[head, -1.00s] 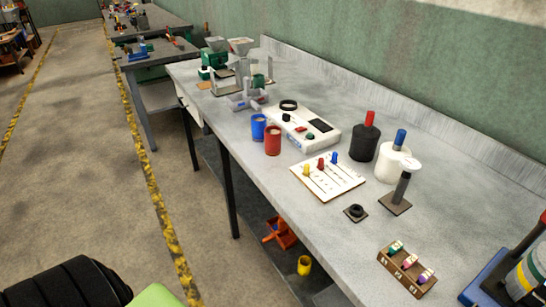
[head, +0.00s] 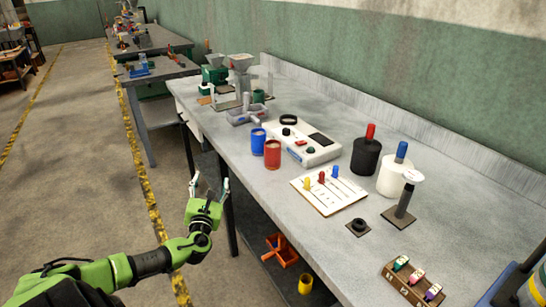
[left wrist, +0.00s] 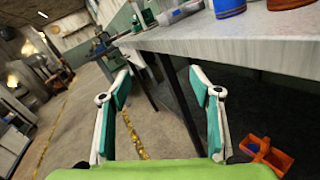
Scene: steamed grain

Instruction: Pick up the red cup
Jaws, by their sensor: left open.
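The red cup (head: 272,154) stands upright on the grey workbench, near its front edge, and seems to hold something pale. A blue cup (head: 258,141) stands just behind and to the left of it. In the left wrist view only the lower part of the red cup (left wrist: 290,3) shows, at the top right edge. My left gripper (head: 208,184) is open and empty, in the air in front of the bench edge, lower and to the left of the red cup. In the left wrist view its two fingers (left wrist: 162,92) are wide apart. My right gripper is not in view.
A white device (head: 305,150) stands right behind the red cup. A white board with coloured pegs (head: 328,192) lies to its right. Black (head: 366,157) and white (head: 393,176) bottles stand further back. Orange bin (head: 280,249) and yellow cup (head: 305,284) are on the lower shelf.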

